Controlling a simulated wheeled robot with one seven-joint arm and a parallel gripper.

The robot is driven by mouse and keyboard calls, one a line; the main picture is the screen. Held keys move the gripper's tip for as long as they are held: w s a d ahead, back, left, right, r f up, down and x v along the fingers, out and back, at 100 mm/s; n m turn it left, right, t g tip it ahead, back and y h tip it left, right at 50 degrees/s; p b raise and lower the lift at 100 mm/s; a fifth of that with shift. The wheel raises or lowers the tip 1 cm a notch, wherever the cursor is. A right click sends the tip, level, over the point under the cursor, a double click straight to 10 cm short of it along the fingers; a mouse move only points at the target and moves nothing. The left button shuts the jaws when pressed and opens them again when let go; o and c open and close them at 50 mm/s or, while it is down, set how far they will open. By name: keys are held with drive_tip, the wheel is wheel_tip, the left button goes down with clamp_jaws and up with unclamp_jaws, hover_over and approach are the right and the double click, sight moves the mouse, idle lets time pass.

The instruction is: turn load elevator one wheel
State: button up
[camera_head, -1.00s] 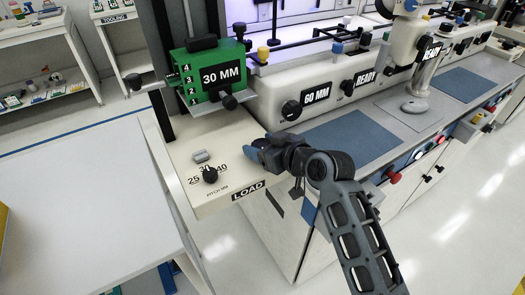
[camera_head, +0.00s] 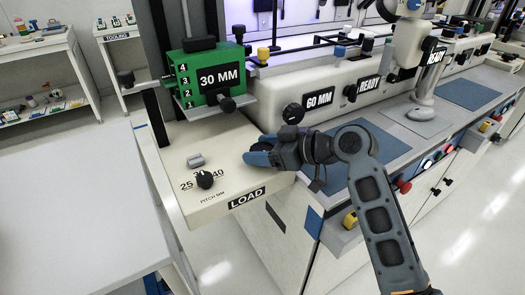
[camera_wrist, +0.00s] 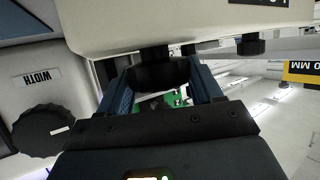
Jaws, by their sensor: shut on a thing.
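The load elevator has a cream base (camera_head: 232,190) with a LOAD label (camera_head: 247,198) on its front edge. My gripper (camera_head: 262,153) is at the right end of this base, with blue fingers. In the wrist view its fingers (camera_wrist: 160,85) are closed on both sides of a black wheel (camera_wrist: 157,72) that sticks out from a cream housing. In the head view the gripper mostly hides the wheel. A green magazine (camera_head: 208,75) marked 30 MM stands on the elevator behind the base, beside a number scale.
A black pitch dial (camera_head: 204,180) and a small grey block (camera_head: 196,160) sit on the base. A machine row with a 60 MM label (camera_head: 319,98) and blue mats stands to the right. A white table (camera_head: 70,210) is at left. A WIDTH knob (camera_wrist: 42,130) shows in the wrist view.

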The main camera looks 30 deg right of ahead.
drive_tip(key=o, duration=1)
drive_tip(key=v, duration=0.7)
drive_tip(key=shift+s+d+r+b, duration=0.15)
drive_tip(key=shift+s+d+b, duration=0.05)
drive_tip(key=shift+s+b, duration=0.15)
